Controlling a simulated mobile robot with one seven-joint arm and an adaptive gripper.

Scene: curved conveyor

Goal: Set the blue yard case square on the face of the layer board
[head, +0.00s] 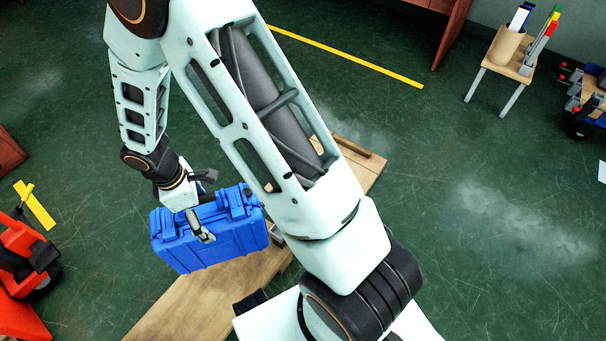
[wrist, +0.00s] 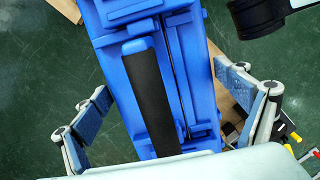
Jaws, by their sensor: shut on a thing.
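The blue yard case (head: 215,240) hangs at my gripper (head: 202,228) in the head view, left of my arm. My gripper is shut on the case at its upper side. In the wrist view the case (wrist: 190,65) runs between the two fingers of my gripper (wrist: 168,105), with its black handle strip facing the camera. A long tan wooden board (head: 190,305), which looks like the layer board, lies under and behind the case. My arm hides its middle. I cannot tell whether the case touches it.
A raised wooden strip (head: 345,147) edges the board's far end. A small wooden stand (head: 510,58) holds a cup and coloured items at the upper right. An orange-red machine (head: 20,265) stands at the left edge.

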